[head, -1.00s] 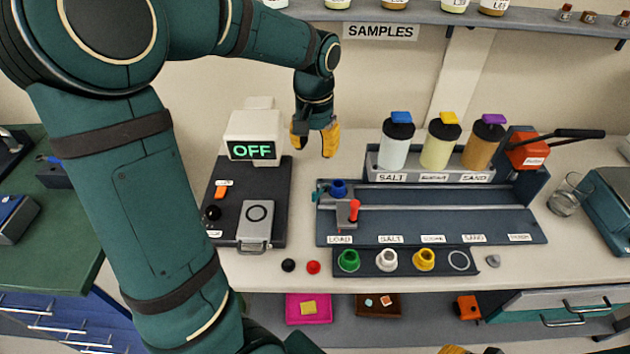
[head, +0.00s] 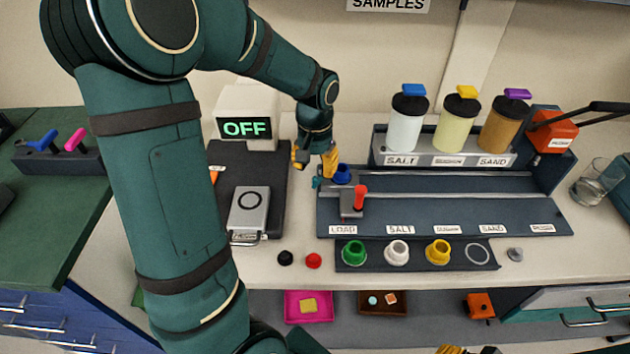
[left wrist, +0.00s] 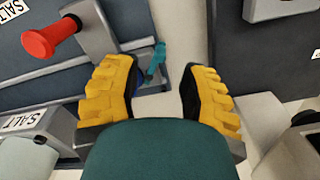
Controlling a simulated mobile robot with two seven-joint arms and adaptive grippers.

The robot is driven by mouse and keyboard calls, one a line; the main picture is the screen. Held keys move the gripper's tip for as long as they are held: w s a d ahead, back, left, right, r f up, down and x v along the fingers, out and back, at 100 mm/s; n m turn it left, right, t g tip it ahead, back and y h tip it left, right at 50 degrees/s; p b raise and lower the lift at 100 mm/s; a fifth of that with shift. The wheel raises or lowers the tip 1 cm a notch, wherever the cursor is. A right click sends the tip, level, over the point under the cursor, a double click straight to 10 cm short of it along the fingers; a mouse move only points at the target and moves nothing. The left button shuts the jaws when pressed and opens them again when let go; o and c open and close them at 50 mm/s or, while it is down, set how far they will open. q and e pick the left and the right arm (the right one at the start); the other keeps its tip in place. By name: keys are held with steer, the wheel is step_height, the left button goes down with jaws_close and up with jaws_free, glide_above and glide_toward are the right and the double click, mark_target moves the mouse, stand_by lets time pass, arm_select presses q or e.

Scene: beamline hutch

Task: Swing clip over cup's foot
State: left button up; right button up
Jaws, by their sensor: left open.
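The small teal clip (head: 317,183) sits at the left end of the dark rail fixture, beside the foot of the blue cup (head: 343,175). My left gripper (head: 314,164) is open, with its yellow fingers just above and behind the clip. In the left wrist view the clip (left wrist: 156,62) shows between the two open fingers, apart from both, nearer the left one. The blue cup is mostly hidden there behind the left finger. Yellow tips of my right gripper (head: 468,350) barely show at the bottom edge of the head view.
A carriage with a red handle (head: 360,197) stands close to the cup's right. A scale reading OFF (head: 245,128) is to the left. Salt, yellow and sand dispensers (head: 452,125) stand behind the rail. Green, white and yellow cups (head: 397,253) sit in front.

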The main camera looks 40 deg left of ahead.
mark_target(315, 177)
arm_select(q)
steer(key=shift+f+b, duration=0.4)
steer(key=shift+f, duration=1.7)
jaws_close()
